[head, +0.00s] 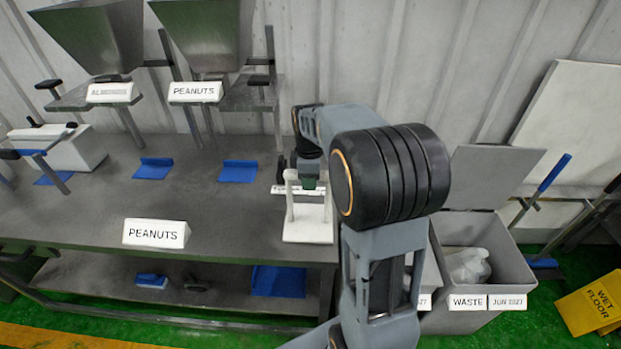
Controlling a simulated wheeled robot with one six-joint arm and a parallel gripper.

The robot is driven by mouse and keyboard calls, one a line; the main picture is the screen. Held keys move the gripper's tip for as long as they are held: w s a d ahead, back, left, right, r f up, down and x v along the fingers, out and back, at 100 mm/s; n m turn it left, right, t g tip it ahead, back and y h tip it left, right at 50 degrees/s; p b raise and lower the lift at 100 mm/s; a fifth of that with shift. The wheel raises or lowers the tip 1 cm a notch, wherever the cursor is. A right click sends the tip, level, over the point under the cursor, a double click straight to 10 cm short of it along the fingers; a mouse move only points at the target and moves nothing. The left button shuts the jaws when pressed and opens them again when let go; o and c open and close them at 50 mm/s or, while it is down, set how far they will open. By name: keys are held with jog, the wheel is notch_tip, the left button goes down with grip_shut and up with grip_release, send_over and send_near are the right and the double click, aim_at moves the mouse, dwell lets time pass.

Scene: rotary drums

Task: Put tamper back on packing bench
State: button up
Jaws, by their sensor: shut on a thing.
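The grey metal packing bench (90,205) stands along the wall. The tamper, as I take it, is a white piece with a square plate (309,232) and an upright bracket-like handle (290,200), at the bench's right end. My gripper (309,181) points down at the top of this handle and is shut on it. My arm's dark joint hides the space just to the right. The plate looks upright over the bench top near its right edge; I cannot tell whether it touches the surface.
A PEANUTS sign (156,233) stands at the bench's front edge. Blue pieces (238,171) lie farther back, below two metal hoppers (205,35). A WASTE bin (490,260) stands right of the bench. A yellow wet-floor sign (592,303) is at the far right.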

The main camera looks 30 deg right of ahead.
jog(key=shift+f, duration=0.2)
jog(key=o, duration=0.9)
jog(key=shift+r, duration=0.1)
notch_tip(320, 180, up, 12)
jog(key=shift+f, duration=0.15)
jog(key=s+a+f+m+t, duration=0.2)
jog(key=s+a+f+m, duration=0.2)
jog(key=s+m, duration=0.2)
jog(key=s+a+f+m+t, duration=0.2)
jog(key=s+a+f+m, duration=0.2)
jog(key=s, duration=0.6)
jog(key=shift+a+m, duration=0.65)
jog(key=shift+m, duration=0.45)
